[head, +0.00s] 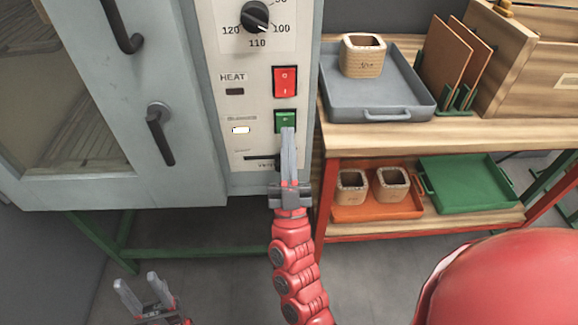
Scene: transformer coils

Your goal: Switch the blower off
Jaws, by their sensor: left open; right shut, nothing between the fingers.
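The oven's control panel (218,60) faces me. It carries a red rocker switch (285,80) beside the HEAT label and, below it, a green rocker switch (285,115). A small lamp (240,130) left of the green switch glows white; the label above it is too blurred to read. My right gripper (288,132) is shut and empty, pointing up the panel. Its fingertips overlap the lower edge of the green switch; I cannot tell whether they touch it. My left gripper (137,281) is open and empty, low at the left, away from the panel.
A black dial (255,16) sits above the switches. The oven door has a dark handle (160,134). At the right, a wooden shelf unit (340,137) holds a grey tray (420,110), with an orange tray (375,212) and a green tray (468,183) below.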

